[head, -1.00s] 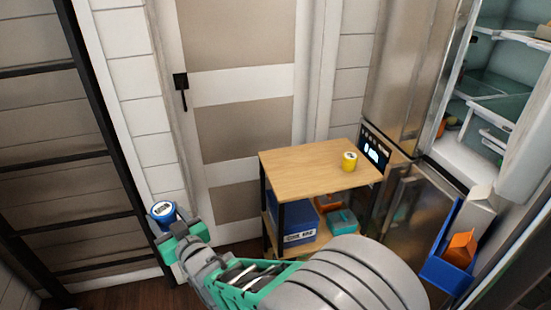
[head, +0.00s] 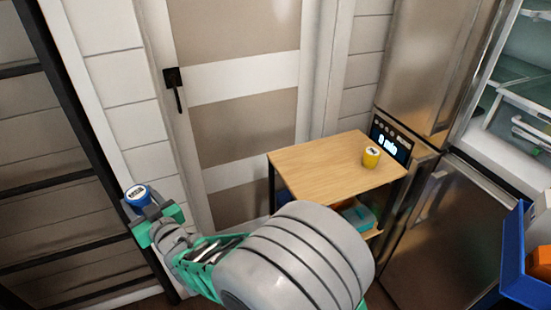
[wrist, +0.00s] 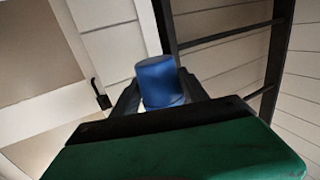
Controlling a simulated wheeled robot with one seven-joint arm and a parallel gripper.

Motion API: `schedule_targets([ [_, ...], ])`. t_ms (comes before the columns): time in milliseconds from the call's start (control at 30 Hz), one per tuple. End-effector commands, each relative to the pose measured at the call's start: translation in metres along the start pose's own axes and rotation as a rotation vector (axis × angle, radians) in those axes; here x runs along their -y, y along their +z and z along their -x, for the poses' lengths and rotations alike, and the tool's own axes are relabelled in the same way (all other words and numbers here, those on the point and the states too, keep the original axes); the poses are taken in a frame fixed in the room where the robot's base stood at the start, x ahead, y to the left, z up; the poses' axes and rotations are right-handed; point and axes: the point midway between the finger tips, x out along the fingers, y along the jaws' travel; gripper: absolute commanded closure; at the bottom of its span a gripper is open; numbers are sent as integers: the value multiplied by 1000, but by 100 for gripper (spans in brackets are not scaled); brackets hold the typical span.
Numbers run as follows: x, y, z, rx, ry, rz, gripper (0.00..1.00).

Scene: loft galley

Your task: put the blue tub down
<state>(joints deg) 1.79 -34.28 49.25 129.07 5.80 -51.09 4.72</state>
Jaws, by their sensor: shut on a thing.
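The blue tub (head: 137,194) is a small round tub with a label on its top. My gripper (head: 147,208) is shut on it and holds it up at the left in the head view, in front of the white wall and beside the black ladder-like frame. In the wrist view the blue tub (wrist: 158,82) sits between the two dark fingers of my gripper (wrist: 160,95). No surface shows directly under the tub.
A small cart (head: 320,165) with a wooden top stands right of my arm. A yellow tub (head: 371,157) stands near its right end; the rest of the top is clear. A fridge (head: 440,80) stands behind, its upper compartment open. A blue bin (head: 519,262) is at the right edge.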

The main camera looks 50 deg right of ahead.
Motion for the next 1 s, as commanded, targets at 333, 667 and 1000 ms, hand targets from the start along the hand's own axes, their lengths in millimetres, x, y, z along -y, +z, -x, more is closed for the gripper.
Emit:
schedule_targets([
  [333,-176,42,-23,-5,556,-30,95],
  [667,-313,32,73,-5,1228,-66,95],
  [1000,-371,24,123,-3,1370,-70,95],
])
